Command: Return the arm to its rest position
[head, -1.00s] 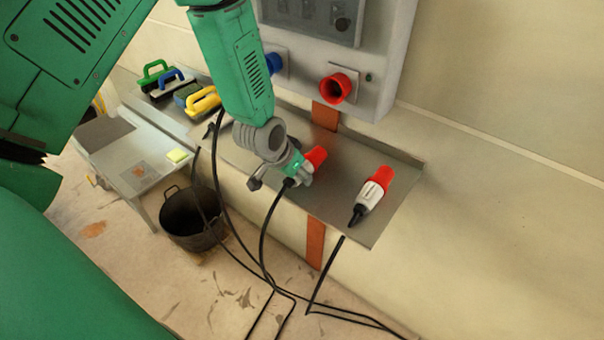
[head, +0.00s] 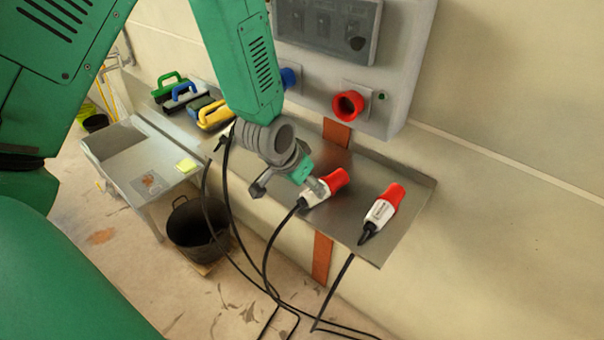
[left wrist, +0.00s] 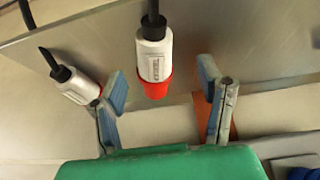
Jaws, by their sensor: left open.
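My left gripper (head: 290,184) is open above the steel shelf (head: 361,157). A red and white plug (head: 325,187) with a black cable lies on the shelf just beside its fingers. In the left wrist view this plug (left wrist: 153,52) shows beyond the open gripper (left wrist: 162,85), its red end lined up between the fingertips; I cannot tell if a finger touches it. A second red and white plug (head: 383,208) lies farther right on the shelf; it also shows at the left of the wrist view (left wrist: 76,86). My right gripper is not in view.
A grey wall panel with a red socket (head: 348,105) and a blue socket (head: 289,78) hangs above the shelf. A black bucket (head: 196,230) is on the floor, beside a low table (head: 150,165). Black cables hang below the shelf.

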